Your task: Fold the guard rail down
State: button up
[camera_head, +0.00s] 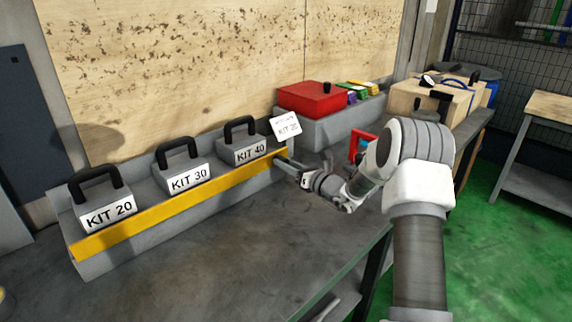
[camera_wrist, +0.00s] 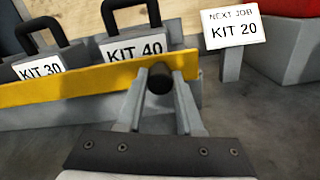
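The guard rail (camera_head: 185,203) is a long yellow bar across the front of the grey kit rack, in front of the lower part of the kit boxes. It is upright and also shows in the wrist view (camera_wrist: 60,86). A dark round knob (camera_wrist: 160,78) sticks out near its right end. My gripper (camera_head: 284,162) is at this end, its two fingers on either side of the knob in the wrist view (camera_wrist: 160,92). Little gap shows between fingers and knob; I cannot tell whether they press on it.
Behind the rail stand the KIT 20 (camera_head: 109,213), KIT 30 (camera_head: 187,179) and KIT 40 (camera_head: 245,150) boxes with black handles. A sign reading "NEXT JOB KIT 20" (camera_wrist: 232,27) stands right of the rail. A red box (camera_head: 310,98) lies beyond it. The bench in front (camera_head: 225,240) is clear.

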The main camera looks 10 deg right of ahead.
grip_shut()
jog(key=shift+f, duration=0.1)
jog(key=shift+f+b, duration=0.3)
jog(key=shift+b, duration=0.6)
jog(key=shift+s+t+y+b, duration=0.15)
jog(key=shift+t+y+b, duration=0.4)
jog(key=shift+b, duration=0.3)
jog(key=o, duration=0.6)
grip_release()
